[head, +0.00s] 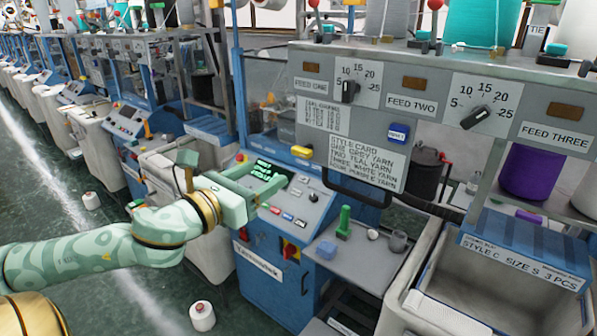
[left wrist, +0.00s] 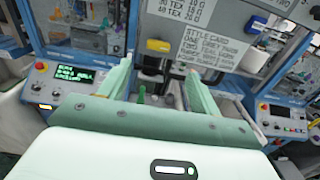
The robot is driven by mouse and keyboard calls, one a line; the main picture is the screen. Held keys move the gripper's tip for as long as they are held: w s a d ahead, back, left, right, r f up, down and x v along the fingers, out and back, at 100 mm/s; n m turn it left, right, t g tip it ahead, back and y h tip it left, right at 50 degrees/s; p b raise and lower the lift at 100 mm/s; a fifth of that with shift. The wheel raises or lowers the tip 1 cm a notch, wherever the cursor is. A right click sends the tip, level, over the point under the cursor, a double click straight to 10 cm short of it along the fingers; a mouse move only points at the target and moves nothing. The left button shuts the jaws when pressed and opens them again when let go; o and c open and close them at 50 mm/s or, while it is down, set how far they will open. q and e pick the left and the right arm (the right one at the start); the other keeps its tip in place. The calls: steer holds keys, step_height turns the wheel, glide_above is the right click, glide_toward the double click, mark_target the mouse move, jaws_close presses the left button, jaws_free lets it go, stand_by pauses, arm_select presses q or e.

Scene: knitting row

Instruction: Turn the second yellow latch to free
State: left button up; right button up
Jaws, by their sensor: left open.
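A yellow latch (head: 302,152) sits on the lower left of the grey feed panel (head: 440,113), below the printed list. It also shows in the left wrist view (left wrist: 158,45), just beyond the gap between my fingers. I cannot tell which latch in order it is, and its turn position is too small to read. My left gripper (head: 264,171) is open and empty, in front of the blue machine's display, to the lower left of the latch and apart from it. In the left wrist view its two green fingers (left wrist: 158,70) stand wide apart. My right gripper is not in view.
Dials with pointers (head: 349,88) and a blue tag (head: 397,133) are on the panel. Below it, a grey shelf (head: 350,262) holds a green peg (head: 344,221) and small cups. A large bin (head: 440,300) stands at right. A white yarn cone (head: 202,315) stands on the floor.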

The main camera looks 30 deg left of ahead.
mark_target(299, 153)
arm_select(q)
steer(key=w, duration=1.1)
steer(key=shift+w+d, duration=0.1)
steer(key=shift+d, duration=0.2)
steer(key=shift+w+f, duration=0.1)
steer(key=shift+w, duration=0.25)
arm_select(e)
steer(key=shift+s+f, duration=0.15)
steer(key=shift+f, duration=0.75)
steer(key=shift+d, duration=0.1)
arm_select(q)
steer(key=c, duration=1)
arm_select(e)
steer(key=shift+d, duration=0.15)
